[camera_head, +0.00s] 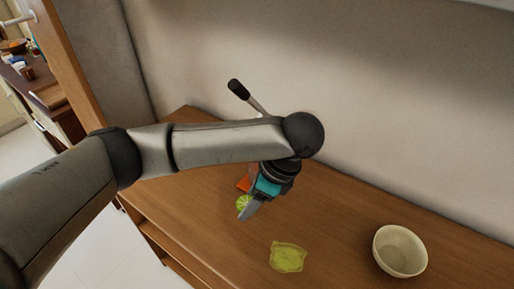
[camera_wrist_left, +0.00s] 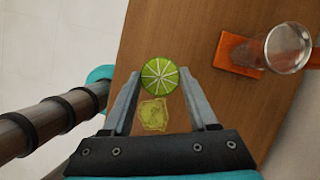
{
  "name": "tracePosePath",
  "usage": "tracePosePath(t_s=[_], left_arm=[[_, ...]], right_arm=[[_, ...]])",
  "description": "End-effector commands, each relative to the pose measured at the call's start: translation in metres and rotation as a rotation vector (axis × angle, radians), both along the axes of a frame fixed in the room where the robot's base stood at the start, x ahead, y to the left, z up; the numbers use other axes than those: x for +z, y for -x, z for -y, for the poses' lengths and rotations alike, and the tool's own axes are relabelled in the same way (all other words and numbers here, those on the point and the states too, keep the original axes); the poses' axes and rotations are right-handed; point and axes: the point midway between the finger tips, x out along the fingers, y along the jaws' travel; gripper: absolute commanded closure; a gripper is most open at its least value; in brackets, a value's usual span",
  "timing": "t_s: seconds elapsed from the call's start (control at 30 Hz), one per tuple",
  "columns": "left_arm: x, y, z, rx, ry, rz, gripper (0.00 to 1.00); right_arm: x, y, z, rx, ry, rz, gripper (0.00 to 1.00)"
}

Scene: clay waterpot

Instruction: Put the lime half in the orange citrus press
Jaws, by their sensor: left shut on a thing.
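The green lime half (camera_head: 242,202) is at the fingertips of my left gripper (camera_head: 250,207), above the table. In the left wrist view the lime half (camera_wrist_left: 160,75), cut face showing, sits between the two fingertips (camera_wrist_left: 160,84), and the gripper is shut on it. The orange citrus press (camera_head: 242,184) is mostly hidden behind my arm and gripper. A lever with a black grip (camera_head: 238,90) rises behind my arm. In the left wrist view the orange base of the press (camera_wrist_left: 232,55) lies to the right of the lime, apart from it. My right gripper is not seen.
A clear glass (camera_wrist_left: 287,47) shows by the orange base in the left wrist view. A yellow-green dish (camera_head: 288,257) lies on the wooden table (camera_head: 335,240). A pale bowl (camera_head: 400,251) stands to the right. A wall runs behind the table. Bare table lies between dish and bowl.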

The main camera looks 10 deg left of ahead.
Motion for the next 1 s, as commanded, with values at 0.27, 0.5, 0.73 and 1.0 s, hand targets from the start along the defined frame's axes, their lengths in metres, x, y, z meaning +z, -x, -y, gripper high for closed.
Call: tracePosePath(t_s=[0.27,0.5,0.73,1.0], left_arm=[[0.005,-0.006,0.030,-0.483,0.004,-0.002,1.00],[0.011,-0.011,0.052,-0.832,0.004,-0.001,1.00],[0.017,-0.013,0.063,-1.010,0.001,0.000,1.00],[0.017,-0.044,0.047,-1.038,-0.005,-0.001,1.00]], right_arm=[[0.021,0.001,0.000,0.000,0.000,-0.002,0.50],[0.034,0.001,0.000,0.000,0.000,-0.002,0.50],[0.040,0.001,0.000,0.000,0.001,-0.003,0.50],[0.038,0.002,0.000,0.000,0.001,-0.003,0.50]])
